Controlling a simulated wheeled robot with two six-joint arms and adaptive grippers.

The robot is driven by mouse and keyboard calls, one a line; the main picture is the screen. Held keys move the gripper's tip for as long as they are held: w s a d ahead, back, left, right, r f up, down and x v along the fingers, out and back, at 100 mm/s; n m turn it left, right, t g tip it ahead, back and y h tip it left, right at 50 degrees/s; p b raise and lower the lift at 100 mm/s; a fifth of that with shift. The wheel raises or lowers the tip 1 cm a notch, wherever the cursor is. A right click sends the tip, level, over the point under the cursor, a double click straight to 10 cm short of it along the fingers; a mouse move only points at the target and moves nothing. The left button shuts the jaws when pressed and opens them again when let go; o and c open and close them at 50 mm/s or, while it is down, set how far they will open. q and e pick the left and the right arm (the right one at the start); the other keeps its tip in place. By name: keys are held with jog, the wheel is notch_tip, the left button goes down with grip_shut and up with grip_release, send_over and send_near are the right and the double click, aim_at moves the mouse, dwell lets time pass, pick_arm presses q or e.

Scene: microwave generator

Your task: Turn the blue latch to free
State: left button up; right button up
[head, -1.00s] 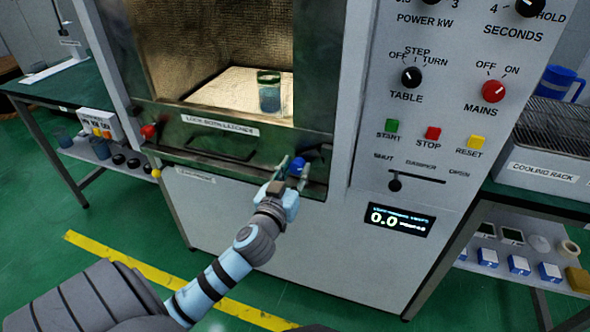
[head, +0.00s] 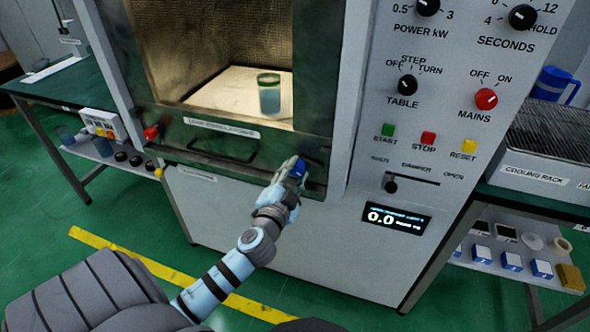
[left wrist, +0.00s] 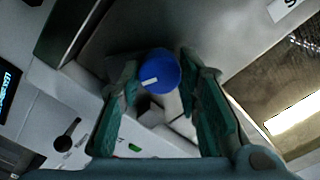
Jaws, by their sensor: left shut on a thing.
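The blue latch (head: 299,171) is a round knob at the lower right of the oven door frame. It also shows in the left wrist view (left wrist: 160,72) as a blue round face with a short white mark. My left gripper (head: 291,168) is shut on it; in the left wrist view (left wrist: 160,80) one finger stands on each side of the knob. The fingers partly hide the latch in the head view. The red latch (head: 151,133) sits at the lower left of the door frame. My right gripper is not in view.
The door handle (head: 222,150) lies between the two latches. A glass beaker (head: 269,97) stands in the oven chamber. The control panel with the red mains knob (head: 486,99) and damper slider (head: 391,186) is to the right. Side tables flank the oven.

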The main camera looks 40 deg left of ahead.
pick_arm(q)
jog(key=m+p, duration=0.1)
jog(key=m, duration=0.2)
jog(key=shift+m, duration=0.3)
jog(key=shift+m+p, duration=0.5)
jog(key=shift+m, duration=1.2)
jog(key=shift+f, duration=0.1)
jog(key=o, duration=1.1)
jog(key=shift+o, duration=0.2)
